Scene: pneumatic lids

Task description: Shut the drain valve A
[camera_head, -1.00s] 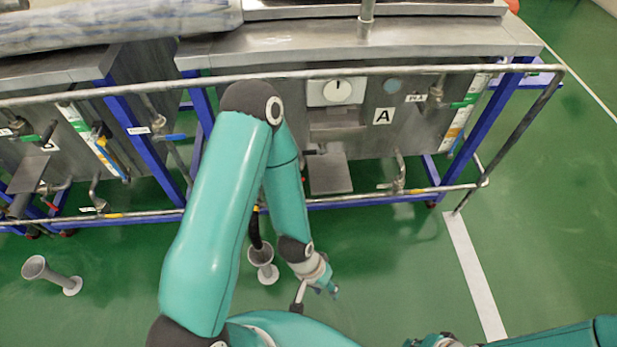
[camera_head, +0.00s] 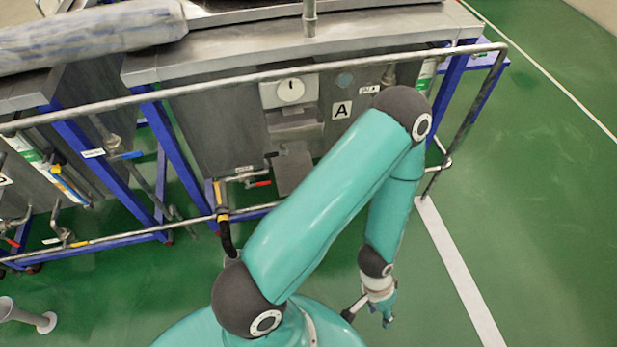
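Under tank A, which carries the label A (camera_head: 342,110), a small valve with a red handle (camera_head: 261,184) sits on a short metal pipe (camera_head: 238,176). I take it to be the drain valve. A small label above it is too small to read. The red handle points to the right, roughly along the pipe. My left gripper (camera_head: 369,314) is low over the green floor, in front of the rail and to the right of the valve, well apart from it. Its fingers look spread, with nothing between them. My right gripper is out of view.
A metal rail (camera_head: 255,77) runs across the tank front, with a lower rail (camera_head: 130,234) near the floor. A black hose (camera_head: 226,238) hangs below the pipe. Blue legs (camera_head: 180,150) flank the tank. Floor to the right is clear.

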